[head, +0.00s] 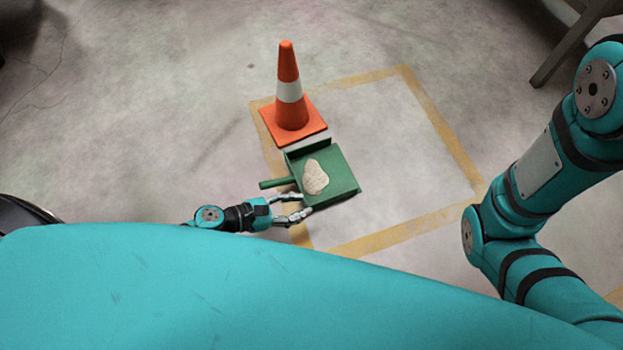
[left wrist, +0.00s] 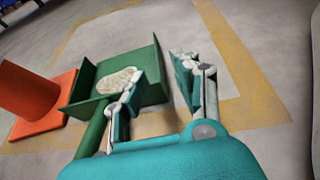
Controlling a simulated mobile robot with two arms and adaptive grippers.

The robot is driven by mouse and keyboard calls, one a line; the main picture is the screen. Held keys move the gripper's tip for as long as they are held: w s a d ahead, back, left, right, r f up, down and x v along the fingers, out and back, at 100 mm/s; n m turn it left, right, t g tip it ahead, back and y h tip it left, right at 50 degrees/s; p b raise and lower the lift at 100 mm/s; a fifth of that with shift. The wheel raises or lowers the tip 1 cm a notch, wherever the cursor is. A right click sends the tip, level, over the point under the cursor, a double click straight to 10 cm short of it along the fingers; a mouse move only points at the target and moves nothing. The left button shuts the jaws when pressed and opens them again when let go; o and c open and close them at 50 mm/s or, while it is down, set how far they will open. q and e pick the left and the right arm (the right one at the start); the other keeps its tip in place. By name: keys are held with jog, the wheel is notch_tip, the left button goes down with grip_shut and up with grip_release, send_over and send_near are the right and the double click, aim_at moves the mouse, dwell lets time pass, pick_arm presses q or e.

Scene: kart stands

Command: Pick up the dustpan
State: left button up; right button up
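The green dustpan (head: 341,183) lies on the floor inside a yellow-taped square, with a pale heap (head: 315,177) in it. Its short handle (head: 277,183) points left in the head view. My left gripper (head: 304,206) is low beside the dustpan, near the handle and its front-left corner. In the left wrist view the dustpan (left wrist: 109,69) is ahead and to the left. My right gripper does not show; only my right arm does.
An orange cone (head: 289,103) with a white band stands just behind the dustpan, close to it; it also shows in the left wrist view (left wrist: 27,92). Yellow tape (head: 440,125) marks the floor. The floor to the right of the dustpan is clear.

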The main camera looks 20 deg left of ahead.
pick_arm(q)
jog(key=b+x, duration=0.1)
jog(key=x, duration=0.4)
jog(key=shift+w+f, duration=0.1)
jog(key=shift+w, duration=0.05)
jog(key=b+x, duration=0.2)
jog(key=x, duration=0.1)
jog(key=b+x, duration=0.1)
jog(key=x, duration=0.1)
jog(key=shift+w+a+f, duration=0.15)
jog(key=shift+a+f, duration=0.1)
jog(key=shift+a, duration=0.1)
jog(key=shift+w+d, duration=0.15)
jog(key=shift+d, duration=0.05)
jog(key=shift+c, duration=0.3)
grip_shut()
